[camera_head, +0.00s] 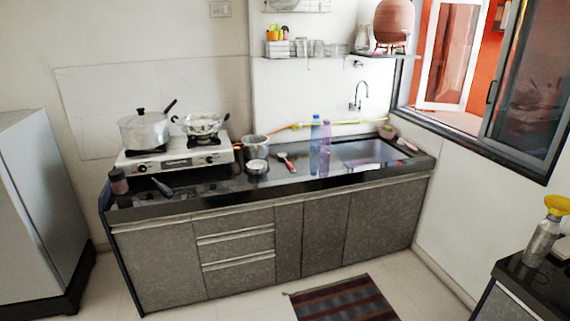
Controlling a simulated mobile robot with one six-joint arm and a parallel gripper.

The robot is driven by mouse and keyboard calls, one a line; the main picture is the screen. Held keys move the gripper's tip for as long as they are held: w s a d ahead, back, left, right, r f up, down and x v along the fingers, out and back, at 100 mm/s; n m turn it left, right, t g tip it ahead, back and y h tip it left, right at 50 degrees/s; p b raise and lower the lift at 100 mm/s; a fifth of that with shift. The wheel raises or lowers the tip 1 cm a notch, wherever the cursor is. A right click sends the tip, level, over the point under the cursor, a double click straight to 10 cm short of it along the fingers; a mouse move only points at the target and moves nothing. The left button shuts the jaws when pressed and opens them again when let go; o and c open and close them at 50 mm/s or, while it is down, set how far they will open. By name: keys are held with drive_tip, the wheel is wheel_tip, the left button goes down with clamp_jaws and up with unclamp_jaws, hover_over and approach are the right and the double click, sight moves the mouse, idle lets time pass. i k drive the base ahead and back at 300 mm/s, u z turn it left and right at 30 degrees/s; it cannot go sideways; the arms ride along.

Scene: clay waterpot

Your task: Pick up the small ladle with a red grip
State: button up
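A small utensil with a red part (286,161) lies on the dark counter (225,198), between the stove and the sink. It looks like the small ladle with a red grip, but it is too small to make out its full shape. It appears to lie slanted, apart from the bottles on its right. My gripper is not in this view.
Left of the ladle are a small white bowl (257,167) and a metal pot (256,147). Right of it stand a blue bottle (314,145) and a purple bottle (326,143) beside the sink (368,152). A stove (178,157) holds two pans. A striped mat (345,302) lies on the floor before the cabinets.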

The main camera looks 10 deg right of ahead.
sight(283, 154)
drive_tip(key=z, duration=0.05)
drive_tip(key=i, duration=0.95)
drive_tip(key=u, duration=0.05)
drive_tip(key=k, duration=0.65)
drive_tip(key=u, duration=0.45)
drive_tip(key=i, duration=0.7)
drive_tip(key=u, duration=0.2)
